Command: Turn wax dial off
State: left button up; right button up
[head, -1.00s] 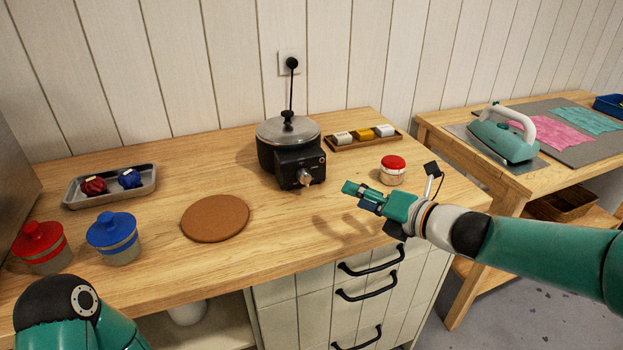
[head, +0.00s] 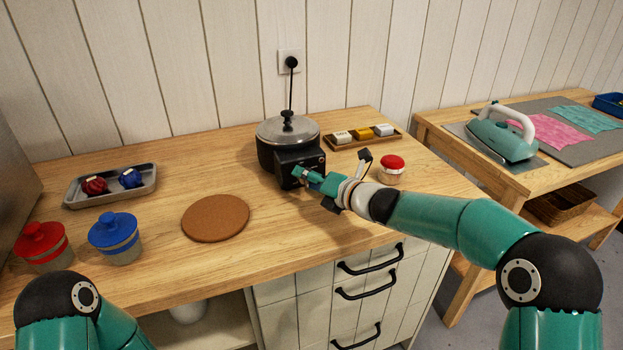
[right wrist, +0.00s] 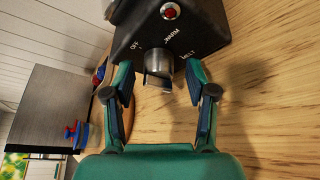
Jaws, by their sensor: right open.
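The wax pot (head: 266,155) is black with a grey lid and stands at the back of the wooden counter. Its black control box (right wrist: 192,35) carries a silver dial (right wrist: 158,68) with the words OFF, WARM and MELT around it. I cannot tell which word the dial points to. My right gripper (head: 299,175) is at the front of the box and hides most of the dial in the head view. In the right wrist view my right gripper (right wrist: 158,82) is open, one finger on each side of the dial, with gaps showing. My left gripper is out of view.
A red lamp (right wrist: 170,11) is on the box.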

jog(key=c, duration=1)
jog(key=shift+d, duration=0.3)
grip_shut()
jog(key=shift+a, duration=0.25)
jog(key=shift+f+n+h, duration=0.1)
jog(key=shift+n+h, duration=0.2)
jog(key=shift+n, duration=0.1)
jog(key=shift+n+h, duration=0.5)
jog(key=shift+n, duration=0.2)
jog(key=shift+s+a+n+h+b, duration=0.15)
jog(key=shift+n+h+b, duration=0.35)
jog(key=shift+n+h, duration=0.65)
jog(key=shift+n, duration=0.25)
